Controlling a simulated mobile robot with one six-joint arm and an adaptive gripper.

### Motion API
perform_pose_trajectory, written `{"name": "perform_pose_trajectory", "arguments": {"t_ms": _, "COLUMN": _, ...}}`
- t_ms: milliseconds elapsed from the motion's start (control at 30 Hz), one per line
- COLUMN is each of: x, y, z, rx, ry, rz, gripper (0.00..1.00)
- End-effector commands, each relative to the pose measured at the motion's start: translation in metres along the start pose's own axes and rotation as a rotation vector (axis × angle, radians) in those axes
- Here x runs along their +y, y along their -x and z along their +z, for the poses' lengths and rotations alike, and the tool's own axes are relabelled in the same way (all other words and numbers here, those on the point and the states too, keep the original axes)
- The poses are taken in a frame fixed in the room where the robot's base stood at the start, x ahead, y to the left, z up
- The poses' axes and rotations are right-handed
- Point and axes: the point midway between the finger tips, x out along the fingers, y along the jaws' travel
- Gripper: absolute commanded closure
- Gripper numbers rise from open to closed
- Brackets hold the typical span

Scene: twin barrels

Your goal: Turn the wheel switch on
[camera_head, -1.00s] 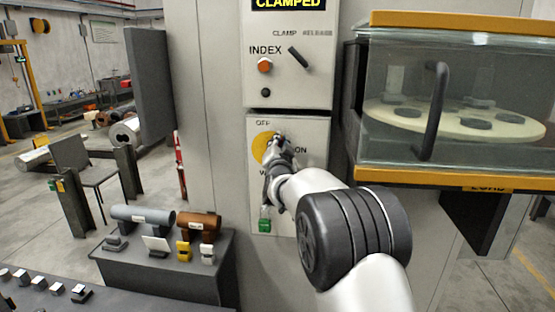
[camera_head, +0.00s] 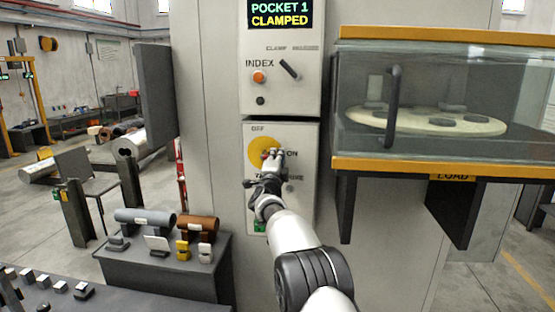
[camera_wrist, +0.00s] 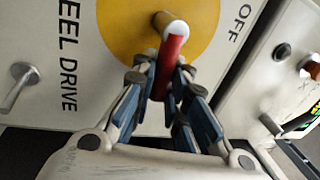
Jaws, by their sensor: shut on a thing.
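The wheel switch is a yellow disc (camera_head: 257,148) with a red handle, on the lower grey panel of the cabinet. OFF is printed above it and ON at its right. In the wrist view the red handle (camera_wrist: 171,56) runs from the pale hub at the disc's middle down between my fingers, away from the hub on the ON side. In the head view my gripper (camera_head: 271,162) covers part of the disc and the WHEEL DRIVE label.
Above is a panel with an orange INDEX button (camera_head: 259,77), a black clamp lever (camera_head: 290,69) and a display reading POCKET 1 CLAMPED. A glass-sided case (camera_head: 445,95) with a yellow frame juts out at right. A grey stand (camera_head: 165,270) with small parts is at lower left.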

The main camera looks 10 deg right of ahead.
Motion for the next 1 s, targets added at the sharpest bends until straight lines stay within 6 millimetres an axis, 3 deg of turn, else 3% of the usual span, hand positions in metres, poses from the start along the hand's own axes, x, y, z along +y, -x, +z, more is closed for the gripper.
{"name": "perform_pose_trajectory", "arguments": {"t_ms": 767, "x": 0.0073, "y": 0.0012, "z": 0.001, "rx": 0.019, "ry": -0.095, "rz": 0.004, "gripper": 1.0}}
{"name": "perform_pose_trajectory", "arguments": {"t_ms": 800, "x": 0.0073, "y": 0.0012, "z": 0.0011, "rx": 0.019, "ry": -0.095, "rz": 0.005, "gripper": 0.84}}
{"name": "perform_pose_trajectory", "arguments": {"t_ms": 1000, "x": 0.0062, "y": 0.0011, "z": 0.0009, "rx": 0.019, "ry": -0.094, "rz": 0.003, "gripper": 0.71}}
